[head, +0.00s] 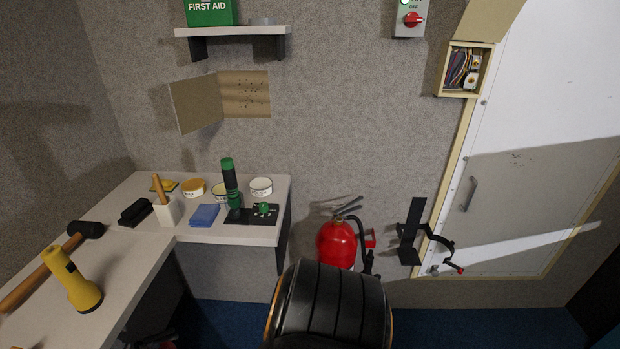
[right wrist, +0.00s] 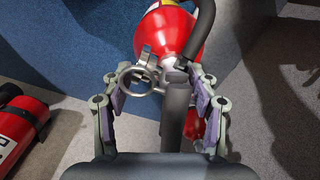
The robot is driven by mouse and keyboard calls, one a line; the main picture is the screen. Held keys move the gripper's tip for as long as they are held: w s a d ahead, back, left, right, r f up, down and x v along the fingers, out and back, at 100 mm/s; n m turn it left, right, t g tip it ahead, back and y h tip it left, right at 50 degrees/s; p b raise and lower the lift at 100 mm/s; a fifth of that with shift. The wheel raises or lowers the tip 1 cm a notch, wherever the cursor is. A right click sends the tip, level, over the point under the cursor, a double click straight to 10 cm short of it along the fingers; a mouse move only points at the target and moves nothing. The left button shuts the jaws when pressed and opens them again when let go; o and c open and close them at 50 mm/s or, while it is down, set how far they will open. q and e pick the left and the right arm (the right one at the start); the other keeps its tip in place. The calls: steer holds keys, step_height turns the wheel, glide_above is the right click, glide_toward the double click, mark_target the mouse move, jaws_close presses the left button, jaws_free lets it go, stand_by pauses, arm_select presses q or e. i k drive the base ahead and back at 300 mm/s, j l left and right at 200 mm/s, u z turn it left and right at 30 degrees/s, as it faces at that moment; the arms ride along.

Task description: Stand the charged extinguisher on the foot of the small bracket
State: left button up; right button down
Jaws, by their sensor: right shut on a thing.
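In the right wrist view a red extinguisher (right wrist: 172,40) with a metal valve, a ring and a black hose lies beyond my right gripper (right wrist: 160,98). The gripper's two fingers are shut on its neck and handle. Its gauge cannot be read. In the head view a red extinguisher (head: 336,244) with grey levers shows low by the wall, its lower part hidden; I cannot tell whether it is the same one. The black bracket (head: 410,232) stands on the wall to its right, empty, with its curved strap swung open. My left gripper is not in view.
Another red extinguisher (right wrist: 20,125) lies on the floor at left in the right wrist view. A large black ribbed shape (head: 330,305) blocks the lower middle of the head view. The desk (head: 130,262) at left holds a flashlight (head: 72,280), a mallet and small items.

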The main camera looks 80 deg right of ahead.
mark_target(412, 261)
steer(key=z, duration=2.5)
steer(key=i+l, duration=0.55)
steer(key=l, duration=0.2)
